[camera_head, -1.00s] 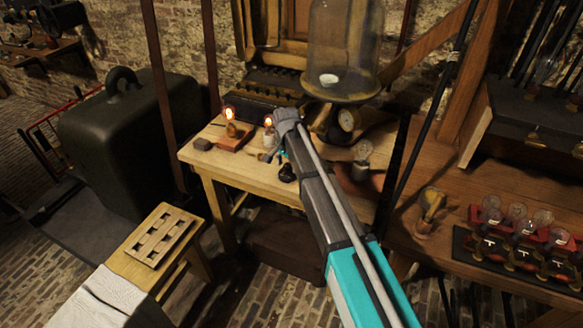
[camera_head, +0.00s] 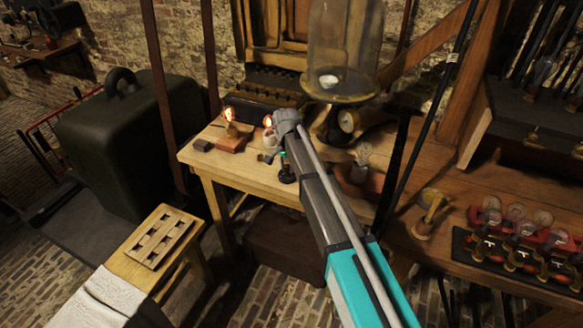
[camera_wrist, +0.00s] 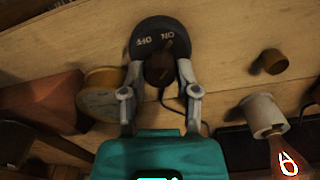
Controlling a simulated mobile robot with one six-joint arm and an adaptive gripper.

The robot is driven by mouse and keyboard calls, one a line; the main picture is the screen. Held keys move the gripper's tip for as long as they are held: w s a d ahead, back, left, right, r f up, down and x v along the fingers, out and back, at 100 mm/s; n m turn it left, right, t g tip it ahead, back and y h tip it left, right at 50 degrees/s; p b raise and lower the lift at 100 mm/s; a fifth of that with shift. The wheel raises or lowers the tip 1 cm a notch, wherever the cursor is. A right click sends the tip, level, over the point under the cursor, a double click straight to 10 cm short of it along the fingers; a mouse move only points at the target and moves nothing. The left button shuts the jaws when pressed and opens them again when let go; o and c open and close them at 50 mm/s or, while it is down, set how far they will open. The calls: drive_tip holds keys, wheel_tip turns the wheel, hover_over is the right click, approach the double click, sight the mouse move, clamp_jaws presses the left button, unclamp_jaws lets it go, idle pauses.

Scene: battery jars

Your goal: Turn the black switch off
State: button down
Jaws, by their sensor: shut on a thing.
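The black switch (camera_wrist: 148,33) is a round base with ON and OFF lettering, which appears upside down in the wrist view. My gripper (camera_wrist: 160,72) is shut on its dark knob (camera_wrist: 158,69), with one grey finger on each side. A brown pointer-like mark lies between the two words; I cannot tell exactly which it points to. In the head view, the black switch (camera_head: 287,175) is a small dark shape on the pale wooden table (camera_head: 240,177), partly hidden by my arm.
Two bulbs glow: one on a wooden block (camera_head: 232,142), one beside my wrist. A dark small block (camera_head: 202,145) lies at the table's left edge. A glass bell jar (camera_head: 342,50) stands behind. A wooden spool (camera_wrist: 102,92) and a white lamp holder (camera_wrist: 263,115) flank my gripper.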

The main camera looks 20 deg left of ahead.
drive_tip(key=shift+d, duration=0.15)
drive_tip(key=n, duration=0.4)
drive_tip(key=shift+s, duration=0.1)
drive_tip(key=n, duration=0.4)
drive_tip(key=shift+n, duration=0.3)
drive_tip(key=n, duration=0.8)
drive_tip(key=shift+n, duration=0.4)
drive_tip(key=shift+c, duration=1.8)
unclamp_jaws()
